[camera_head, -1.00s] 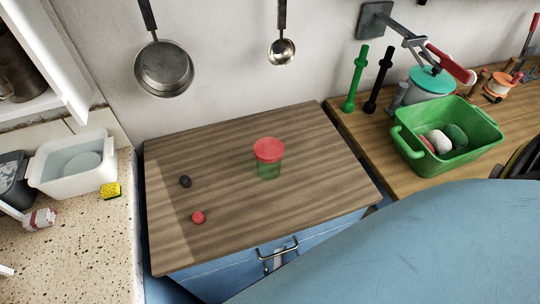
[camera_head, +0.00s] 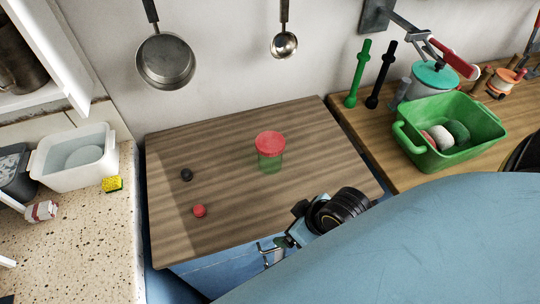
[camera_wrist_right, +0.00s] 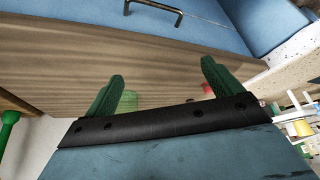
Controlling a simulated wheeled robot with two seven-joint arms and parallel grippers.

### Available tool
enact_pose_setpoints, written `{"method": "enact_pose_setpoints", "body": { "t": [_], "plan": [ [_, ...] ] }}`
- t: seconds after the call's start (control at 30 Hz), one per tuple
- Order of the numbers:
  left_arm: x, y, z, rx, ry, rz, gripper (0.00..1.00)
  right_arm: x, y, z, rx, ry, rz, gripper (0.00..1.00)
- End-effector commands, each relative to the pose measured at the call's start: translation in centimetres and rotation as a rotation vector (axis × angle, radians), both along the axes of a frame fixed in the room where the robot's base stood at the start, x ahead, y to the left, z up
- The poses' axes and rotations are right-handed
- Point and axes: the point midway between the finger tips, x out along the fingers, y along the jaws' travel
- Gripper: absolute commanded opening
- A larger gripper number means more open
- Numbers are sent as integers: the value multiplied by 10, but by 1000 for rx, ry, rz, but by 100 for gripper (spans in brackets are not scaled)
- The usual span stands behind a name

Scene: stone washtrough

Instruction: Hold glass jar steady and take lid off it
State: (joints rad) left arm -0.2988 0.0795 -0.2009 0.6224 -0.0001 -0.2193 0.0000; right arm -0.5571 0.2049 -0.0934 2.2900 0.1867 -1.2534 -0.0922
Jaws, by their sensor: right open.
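The glass jar (camera_head: 270,161) is see-through green and stands upright on the wooden worktop. Its red lid (camera_head: 269,143) sits on top. My right gripper (camera_head: 297,222) shows in the head view at the worktop's front edge, in front of and right of the jar, apart from it. In the right wrist view my right gripper (camera_wrist_right: 163,88) has its two green fingers wide apart, with nothing held. A pale green patch, probably the jar (camera_wrist_right: 127,101), shows beside the left finger, partly hidden by the gripper body. My left gripper is not in view.
A black ball (camera_head: 186,175) and a red ball (camera_head: 199,210) lie on the worktop (camera_head: 225,225) left of the jar. A green basin (camera_head: 445,160) stands on the right counter. A white tub (camera_head: 65,170) and a yellow sponge (camera_head: 112,184) are at left. Room around the jar is clear.

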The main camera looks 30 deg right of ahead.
Motion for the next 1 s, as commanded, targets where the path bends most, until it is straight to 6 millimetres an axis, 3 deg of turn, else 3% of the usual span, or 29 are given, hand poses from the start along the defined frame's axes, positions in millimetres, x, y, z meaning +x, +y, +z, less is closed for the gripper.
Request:
{"method": "enact_pose_setpoints", "body": {
  "t": [0.23,0.37,0.6,0.73,0.87,1.0],
  "plan": [
    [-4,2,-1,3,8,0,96,33,-7,9,109,-207,110,91],
    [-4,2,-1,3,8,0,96,54,-21,13,159,-331,120,91],
    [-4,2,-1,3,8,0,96,96,-78,29,200,-586,42,91],
    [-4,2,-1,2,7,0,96,108,-101,37,197,-663,-5,91],
    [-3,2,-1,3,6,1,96,117,-108,38,194,-693,-23,91],
    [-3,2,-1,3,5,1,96,136,-102,30,197,-696,-25,91]
  ]
}}
